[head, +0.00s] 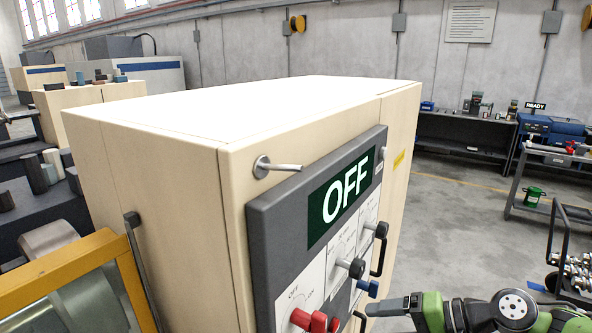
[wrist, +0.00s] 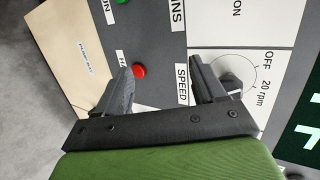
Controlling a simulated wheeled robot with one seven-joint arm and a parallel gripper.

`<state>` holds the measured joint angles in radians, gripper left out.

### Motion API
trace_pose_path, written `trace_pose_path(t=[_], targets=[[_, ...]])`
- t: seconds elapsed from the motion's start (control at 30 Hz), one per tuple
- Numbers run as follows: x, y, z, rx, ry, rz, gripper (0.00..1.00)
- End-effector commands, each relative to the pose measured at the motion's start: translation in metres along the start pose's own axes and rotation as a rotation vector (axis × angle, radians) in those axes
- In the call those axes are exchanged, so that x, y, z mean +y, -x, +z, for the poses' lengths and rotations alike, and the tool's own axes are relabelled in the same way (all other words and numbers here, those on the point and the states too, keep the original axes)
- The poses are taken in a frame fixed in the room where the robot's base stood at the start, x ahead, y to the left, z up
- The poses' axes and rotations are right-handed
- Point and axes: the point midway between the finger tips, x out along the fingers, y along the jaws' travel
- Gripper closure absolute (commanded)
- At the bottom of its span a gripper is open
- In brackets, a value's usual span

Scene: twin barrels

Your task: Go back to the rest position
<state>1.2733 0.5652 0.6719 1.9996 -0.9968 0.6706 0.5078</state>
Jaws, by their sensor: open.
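My gripper (head: 388,307) is at the lower right of the head view, in front of the cabinet's control panel (head: 262,235). In the wrist view my gripper (wrist: 160,72) is open, with its two dark fingers apart and nothing seen held between them. A dark knob (wrist: 232,80) on a white "SPEED" dial plate, marked OFF and 20 rpm, is partly hidden behind the right finger. A red button (wrist: 138,70) shows beside the left finger. I cannot tell whether either finger touches the panel.
The beige cabinet (head: 170,145) fills the middle, its display (head: 345,195) reading OFF. Red knobs (head: 308,320), a dark knob (head: 350,267) and a dark handle (head: 379,252) stick out from the panel. A yellow frame (head: 75,262) stands left. Open floor (head: 450,225) lies right; a cart (head: 550,165) stands beyond.

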Motion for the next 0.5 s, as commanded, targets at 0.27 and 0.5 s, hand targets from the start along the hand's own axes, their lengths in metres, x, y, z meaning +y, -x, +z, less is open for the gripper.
trace_pose_path(t=[0.27, 0.5], targets=[[0.011, -0.036, 0.089, -0.034, 0.320, 0.714, 0.31], [-0.001, 0.022, 0.162, 0.144, 0.604, 0.952, 0.31]])
